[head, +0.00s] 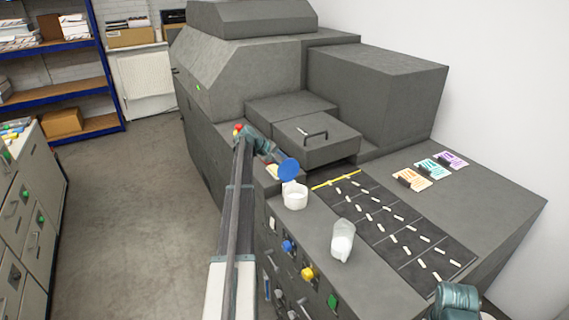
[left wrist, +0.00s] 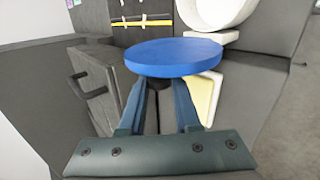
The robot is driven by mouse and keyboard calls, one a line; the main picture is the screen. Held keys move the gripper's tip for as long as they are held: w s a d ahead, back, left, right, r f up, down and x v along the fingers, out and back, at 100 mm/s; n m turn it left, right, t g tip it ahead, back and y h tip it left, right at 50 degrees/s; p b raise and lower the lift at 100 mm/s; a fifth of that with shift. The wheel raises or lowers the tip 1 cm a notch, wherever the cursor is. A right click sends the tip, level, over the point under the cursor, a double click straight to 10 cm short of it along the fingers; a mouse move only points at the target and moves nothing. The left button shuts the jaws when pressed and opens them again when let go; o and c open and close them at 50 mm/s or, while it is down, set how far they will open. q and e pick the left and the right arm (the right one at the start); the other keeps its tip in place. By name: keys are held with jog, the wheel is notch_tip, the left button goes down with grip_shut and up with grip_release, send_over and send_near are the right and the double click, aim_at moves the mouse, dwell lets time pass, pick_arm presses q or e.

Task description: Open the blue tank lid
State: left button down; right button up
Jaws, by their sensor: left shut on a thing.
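The blue lid (head: 289,169) is a round disc, raised and tilted at the far side of the small white tank (head: 295,196), whose mouth is uncovered. My left gripper (head: 279,158) is shut on the lid from the far side. In the left wrist view the blue lid (left wrist: 175,57) spans the tips of my left gripper (left wrist: 158,88), and the white tank (left wrist: 215,14) shows behind it. The lid hides the fingertip contact. A teal part of my right arm (head: 456,300) shows at the bottom right; its fingers cannot be made out.
A clear cup (head: 342,241) with white contents stands nearer on the machine top. A dark gridded mat (head: 400,232) with several small pale pieces lies to the right. A grey box with a black handle (head: 314,135) stands behind. Coloured knobs line the front panel (head: 307,273).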

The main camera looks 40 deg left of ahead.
pick_arm(q)
jog(key=c, duration=0.6)
grip_release()
jog(key=p+v, duration=0.9)
jog(key=v, duration=0.4)
jog(key=shift+s+r+p, duration=0.25)
jog(key=shift+s+p, duration=0.05)
jog(key=shift+p, duration=0.05)
jog(key=shift+a, duration=0.1)
jog(key=shift+c, duration=0.4)
